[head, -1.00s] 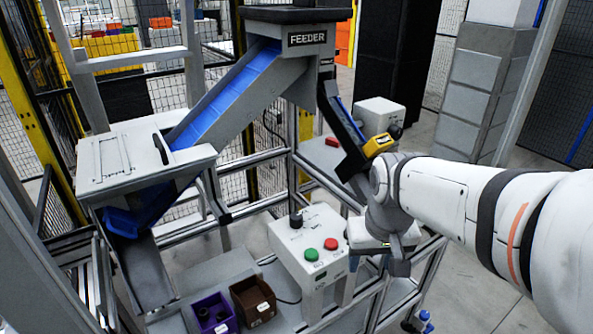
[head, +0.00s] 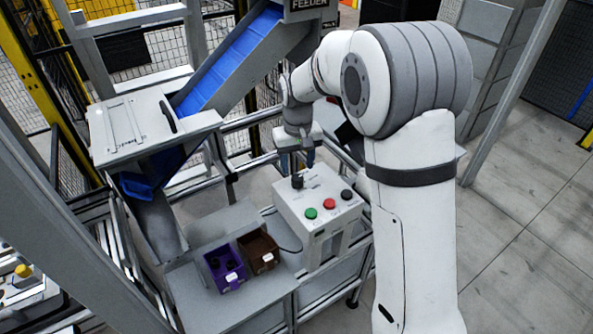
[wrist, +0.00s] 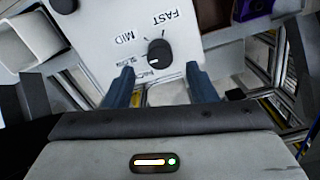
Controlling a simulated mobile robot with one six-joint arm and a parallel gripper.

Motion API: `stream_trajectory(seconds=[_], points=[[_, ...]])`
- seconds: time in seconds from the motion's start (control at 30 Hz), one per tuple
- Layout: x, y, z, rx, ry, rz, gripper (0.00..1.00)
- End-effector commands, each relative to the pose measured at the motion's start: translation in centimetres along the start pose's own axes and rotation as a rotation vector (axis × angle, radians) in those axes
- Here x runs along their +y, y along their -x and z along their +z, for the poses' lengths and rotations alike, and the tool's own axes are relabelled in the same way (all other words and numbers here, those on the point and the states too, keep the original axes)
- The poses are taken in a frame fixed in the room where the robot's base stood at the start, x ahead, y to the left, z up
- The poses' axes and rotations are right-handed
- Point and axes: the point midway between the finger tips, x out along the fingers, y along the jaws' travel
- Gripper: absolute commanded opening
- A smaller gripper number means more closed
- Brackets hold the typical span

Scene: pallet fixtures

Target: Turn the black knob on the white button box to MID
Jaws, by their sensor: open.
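The white button box (head: 290,207) stands on the frame in the middle of the head view. Its black knob (head: 297,181) stands up at the box's far left. In the wrist view the knob (wrist: 159,50) sits by the printed labels FAST, MID and SLOW. Its pale pointer mark is at its lower left, toward SLOW rather than MID. My gripper (head: 297,161) is above the knob, pointing down. In the wrist view my gripper (wrist: 160,71) is open, its fingertips on either side and slightly below the knob in the picture, seemingly apart from it.
A green button (head: 310,213), a red button (head: 329,203) and a dark button (head: 346,194) share the box top. A purple bin (head: 224,266) and a brown bin (head: 259,250) stand left of it. The blue feeder chute (head: 233,62) rises behind.

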Motion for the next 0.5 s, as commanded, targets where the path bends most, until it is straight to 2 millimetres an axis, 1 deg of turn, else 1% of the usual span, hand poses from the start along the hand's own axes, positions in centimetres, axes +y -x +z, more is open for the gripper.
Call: stream_trajectory(seconds=[0.03, 0.2, 0.33, 0.5], points=[[0.0, -0.9, 0.1, -0.005, 0.0, 0.0, 0.52], [0.0, -3.1, 0.1, -0.003, 0.0, 0.0, 0.52], [0.0, -4.0, 0.1, -0.001, 0.001, 0.0, 0.52], [-0.1, -4.2, 0.1, 0.0, 0.001, 0.0, 0.52]])
